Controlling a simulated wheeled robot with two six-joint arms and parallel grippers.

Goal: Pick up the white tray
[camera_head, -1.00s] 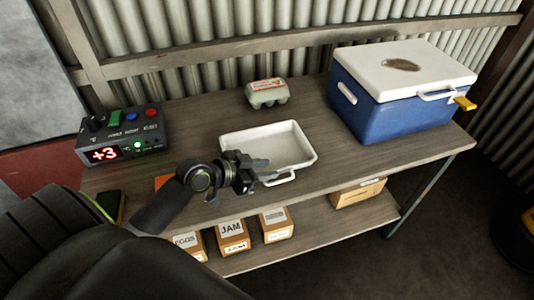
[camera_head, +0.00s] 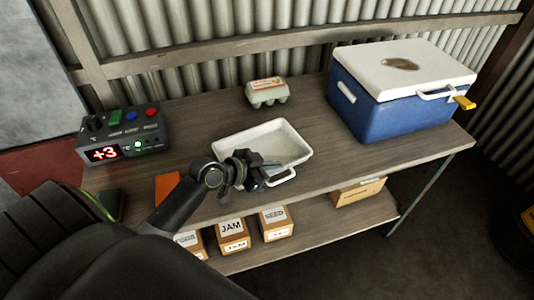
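The white tray (camera_head: 290,145) is a shallow rectangular dish on the wooden bench top, with a looped handle at its front edge. My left gripper (camera_head: 268,173) is at the tray's front edge, just left of that handle, and covers part of the near rim. Its dark fingers overlap the tray in the picture; whether they are closed on the rim or handle is unclear. My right gripper is not in view.
A blue cooler (camera_head: 385,115) with a white lid stands at the right of the bench (camera_head: 190,125). An egg carton (camera_head: 267,93) lies behind the tray. A control box (camera_head: 125,135) reading +3 is at the left. Labelled boxes (camera_head: 233,236) sit on the lower shelf.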

